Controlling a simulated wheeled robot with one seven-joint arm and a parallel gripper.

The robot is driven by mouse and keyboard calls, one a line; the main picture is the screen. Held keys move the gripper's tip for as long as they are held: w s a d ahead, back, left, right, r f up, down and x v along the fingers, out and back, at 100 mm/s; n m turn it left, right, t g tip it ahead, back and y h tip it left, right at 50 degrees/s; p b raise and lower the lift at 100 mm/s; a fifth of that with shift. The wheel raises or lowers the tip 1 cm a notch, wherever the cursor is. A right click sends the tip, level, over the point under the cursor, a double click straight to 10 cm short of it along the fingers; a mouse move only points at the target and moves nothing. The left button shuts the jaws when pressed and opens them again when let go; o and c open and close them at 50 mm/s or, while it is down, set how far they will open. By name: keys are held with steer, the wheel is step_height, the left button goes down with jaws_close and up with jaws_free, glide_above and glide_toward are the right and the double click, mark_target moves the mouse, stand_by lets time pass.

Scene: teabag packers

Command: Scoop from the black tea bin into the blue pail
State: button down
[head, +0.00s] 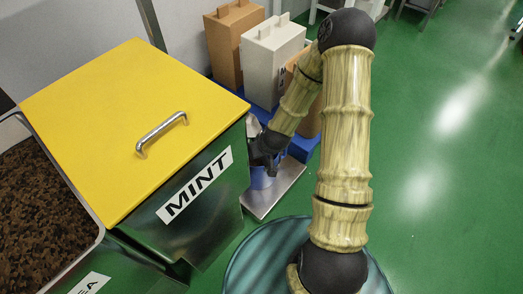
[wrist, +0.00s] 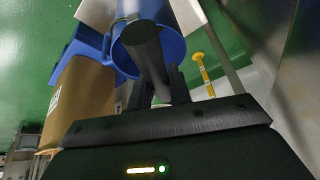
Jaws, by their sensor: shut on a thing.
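The black tea bin (head: 75,265) is at the left in the head view, open and filled with dark brown loose tea (head: 38,205); its label is partly cut off. The blue pail (head: 262,179) stands on a metal plate beyond the mint bin's right side, partly hidden by my gripper (head: 264,150). In the wrist view my gripper (wrist: 155,92) is shut on the dark, round handle of the scoop (wrist: 148,52). The handle overlaps the blue pail (wrist: 172,42) in that view. A pale metal part shows just above my gripper in the head view. The scoop's contents are hidden.
The mint bin (head: 205,215) has its yellow lid (head: 110,100) shut, with a metal handle. Brown and white boxes (head: 272,58) stand behind in a blue holder. The metal plate (head: 275,192) juts over the green floor. A yellow object (wrist: 203,75) shows in the wrist view.

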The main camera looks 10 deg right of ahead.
steer(key=shift+r+h, duration=0.2)
steer(key=shift+h, duration=0.3)
stand_by(1.3)
